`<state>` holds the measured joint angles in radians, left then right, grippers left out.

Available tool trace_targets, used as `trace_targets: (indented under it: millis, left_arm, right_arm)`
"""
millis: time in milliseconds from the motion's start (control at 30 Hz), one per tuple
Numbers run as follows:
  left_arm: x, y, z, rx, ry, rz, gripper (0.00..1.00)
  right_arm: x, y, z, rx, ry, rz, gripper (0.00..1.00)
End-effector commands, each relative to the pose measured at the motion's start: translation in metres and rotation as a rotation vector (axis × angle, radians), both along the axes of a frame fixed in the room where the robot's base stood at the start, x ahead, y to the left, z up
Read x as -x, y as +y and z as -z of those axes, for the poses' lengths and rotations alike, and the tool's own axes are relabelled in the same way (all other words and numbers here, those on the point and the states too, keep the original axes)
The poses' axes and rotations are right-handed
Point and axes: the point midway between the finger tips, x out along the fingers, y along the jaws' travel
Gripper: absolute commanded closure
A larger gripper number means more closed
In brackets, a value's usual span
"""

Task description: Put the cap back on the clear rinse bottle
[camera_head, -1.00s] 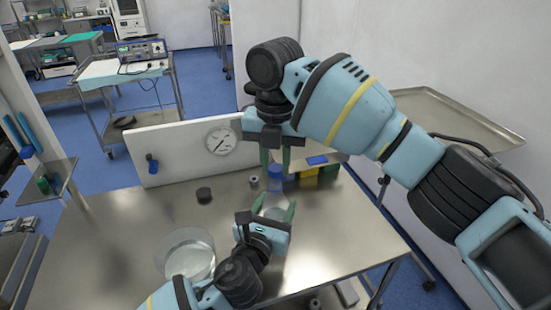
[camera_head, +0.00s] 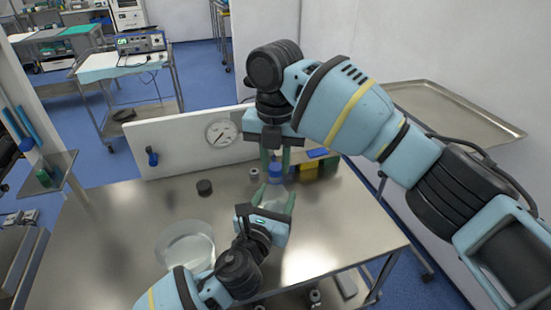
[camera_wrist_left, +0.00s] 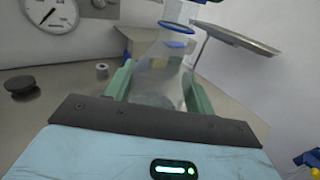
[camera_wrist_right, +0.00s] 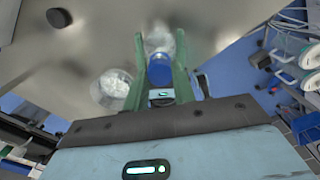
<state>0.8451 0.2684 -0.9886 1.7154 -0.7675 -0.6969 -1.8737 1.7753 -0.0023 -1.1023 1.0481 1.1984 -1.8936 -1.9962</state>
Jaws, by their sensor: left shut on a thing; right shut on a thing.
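The clear rinse bottle (camera_head: 272,197) is upright in my left gripper (camera_head: 274,200), whose green fingers are shut on its sides. In the left wrist view the bottle's conical body (camera_wrist_left: 158,75) narrows to a neck with a blue ring. The blue cap (camera_head: 275,171) is between the fingers of my right gripper (camera_head: 275,163), which points down from above. The cap is close above the bottle's mouth; I cannot tell whether they touch. In the right wrist view the cap (camera_wrist_right: 160,72) overlaps the bottle (camera_wrist_right: 158,42).
A clear round dish (camera_head: 186,243) stands on the steel table (camera_head: 130,225), left of my left gripper. A dark round disc (camera_head: 204,187) and a small metal nut (camera_head: 254,175) lie farther back. A yellow and green box (camera_head: 308,169) stands behind the bottle. A panel with a gauge (camera_head: 220,133) edges the back.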

Motion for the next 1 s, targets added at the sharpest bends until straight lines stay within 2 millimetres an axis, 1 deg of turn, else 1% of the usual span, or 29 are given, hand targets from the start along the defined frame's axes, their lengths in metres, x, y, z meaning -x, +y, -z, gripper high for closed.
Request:
trace_targets:
  millis: [267, 867, 900, 1000]
  left_arm:
    - [0.000, 0.000, 0.001, 0.000, 0.001, 0.000, 0.87]
    - [0.000, 0.000, 0.001, 0.000, 0.001, 0.000, 0.87]
    - [0.000, 0.000, 0.001, -0.001, 0.001, 0.000, 1.00]
    - [0.000, 0.000, 0.001, 0.000, 0.001, 0.000, 1.00]
  right_arm:
    - [0.000, 0.000, 0.001, 0.000, 0.000, 0.000, 0.95]
    - [0.000, 0.000, 0.012, -0.001, 0.001, 0.000, 0.95]
    - [0.000, 0.000, 0.011, -0.001, 0.000, 0.000, 0.95]
    - [0.000, 0.000, 0.011, -0.001, 0.001, 0.026, 0.95]
